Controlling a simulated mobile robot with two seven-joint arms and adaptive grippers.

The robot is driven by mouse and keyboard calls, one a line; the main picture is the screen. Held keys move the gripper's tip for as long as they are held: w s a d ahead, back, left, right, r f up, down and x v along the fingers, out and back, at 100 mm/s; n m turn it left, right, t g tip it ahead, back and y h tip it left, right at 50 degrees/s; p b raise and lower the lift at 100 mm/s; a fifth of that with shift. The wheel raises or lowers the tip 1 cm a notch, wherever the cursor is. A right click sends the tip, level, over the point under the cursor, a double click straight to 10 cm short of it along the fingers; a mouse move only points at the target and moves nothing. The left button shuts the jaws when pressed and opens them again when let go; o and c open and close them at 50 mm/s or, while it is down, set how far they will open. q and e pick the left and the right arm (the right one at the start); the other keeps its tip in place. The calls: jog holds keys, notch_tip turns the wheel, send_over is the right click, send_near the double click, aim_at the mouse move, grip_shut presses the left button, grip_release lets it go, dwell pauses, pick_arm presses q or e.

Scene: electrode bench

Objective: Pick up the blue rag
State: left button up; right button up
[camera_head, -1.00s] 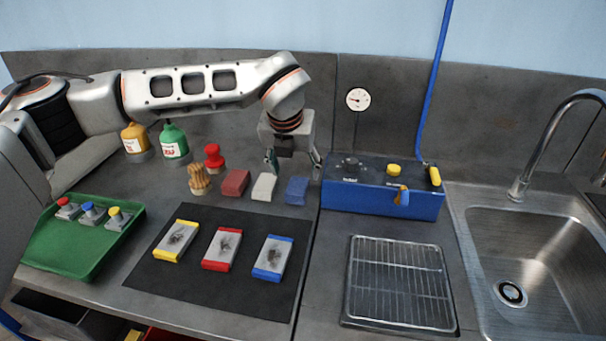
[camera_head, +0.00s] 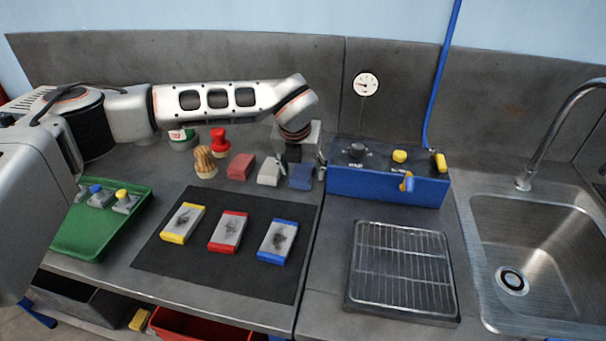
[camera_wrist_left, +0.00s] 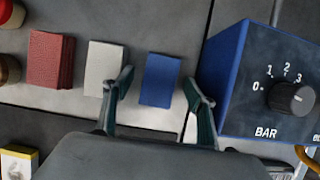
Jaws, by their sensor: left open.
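The blue rag (camera_head: 301,177) is a small folded block on the grey bench, at the right end of a row with a white rag (camera_head: 269,172) and a red rag (camera_head: 241,166). My left gripper (camera_head: 302,168) is above and around the blue rag, pointing down. In the left wrist view the blue rag (camera_wrist_left: 160,80) lies between the two open fingers (camera_wrist_left: 160,95), with a gap on each side. The left finger is close to the white rag (camera_wrist_left: 103,68). The exact height above the bench cannot be told. My right gripper is not seen.
A blue box with knobs (camera_head: 388,187) stands close to the right of the blue rag. A brush (camera_head: 205,162) and a red stamp-like object (camera_head: 220,140) stand to the left. A dark mat (camera_head: 200,263) with colour-edged plates lies in front.

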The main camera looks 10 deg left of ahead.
pick_arm(q)
jog(key=c, duration=1.1)
jog(key=shift+o, duration=0.2)
jog(key=shift+r, duration=0.1)
